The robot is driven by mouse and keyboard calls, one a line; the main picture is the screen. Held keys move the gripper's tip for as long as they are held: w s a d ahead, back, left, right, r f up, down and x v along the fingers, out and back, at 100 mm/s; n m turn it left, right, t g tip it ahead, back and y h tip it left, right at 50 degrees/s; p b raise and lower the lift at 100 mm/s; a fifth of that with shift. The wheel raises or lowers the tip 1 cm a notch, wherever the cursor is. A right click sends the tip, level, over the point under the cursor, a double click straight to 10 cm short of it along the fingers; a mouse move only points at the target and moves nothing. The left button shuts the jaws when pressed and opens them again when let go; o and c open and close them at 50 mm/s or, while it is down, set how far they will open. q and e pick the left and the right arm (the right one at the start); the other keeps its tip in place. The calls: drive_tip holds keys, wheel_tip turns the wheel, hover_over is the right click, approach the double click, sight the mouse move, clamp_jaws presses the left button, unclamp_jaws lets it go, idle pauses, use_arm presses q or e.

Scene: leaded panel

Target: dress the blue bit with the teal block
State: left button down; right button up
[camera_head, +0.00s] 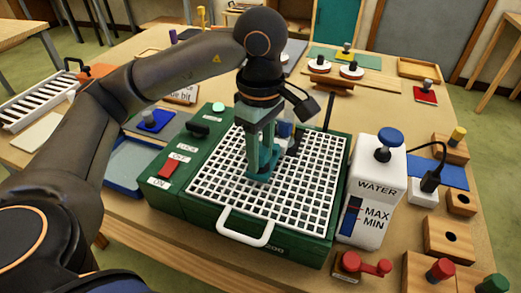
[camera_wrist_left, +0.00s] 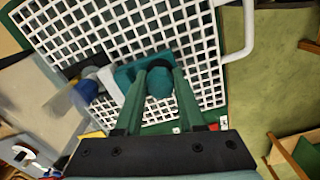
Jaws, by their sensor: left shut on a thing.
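My left gripper (camera_head: 262,150) points down over the white grid on top of the green grinder. It is shut on the teal block (camera_head: 262,171), whose rounded teal grip (camera_wrist_left: 160,82) sits between the fingers in the left wrist view. The block is low at the grid; I cannot tell whether it touches it. A blue part (camera_head: 284,130), which looks like the blue bit, stands just behind the gripper, partly hidden. In the left wrist view the blue part (camera_wrist_left: 87,92) is beside the block's left end, with a pale piece next to it. My right gripper is not in view.
The green grinder (camera_head: 190,205) has a red switch (camera_head: 168,170) and a white front handle (camera_head: 245,228). A white water tank (camera_head: 372,195) stands close on its right. Wooden blocks with coloured knobs line the right table edge. A blue tray (camera_head: 130,165) lies left.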

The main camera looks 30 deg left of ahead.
use_arm(q)
drive_tip(key=shift+f+b, duration=0.3)
drive_tip(key=shift+b, duration=0.25)
idle(0.7)
drive_tip(key=shift+w+a+r, duration=0.1)
drive_tip(key=shift+w, duration=0.6)
idle(0.7)
drive_tip(key=shift+w+d, duration=0.15)
drive_tip(key=shift+d, duration=0.55)
drive_tip(key=shift+w+d, duration=0.1)
drive_tip(key=shift+d, duration=0.1)
idle(0.4)
drive_tip(key=shift+w+d, duration=0.1)
drive_tip(key=shift+d, duration=0.35)
drive_tip(key=shift+a, duration=0.25)
drive_tip(key=shift+s+a, duration=0.2)
drive_tip(key=shift+a, duration=0.25)
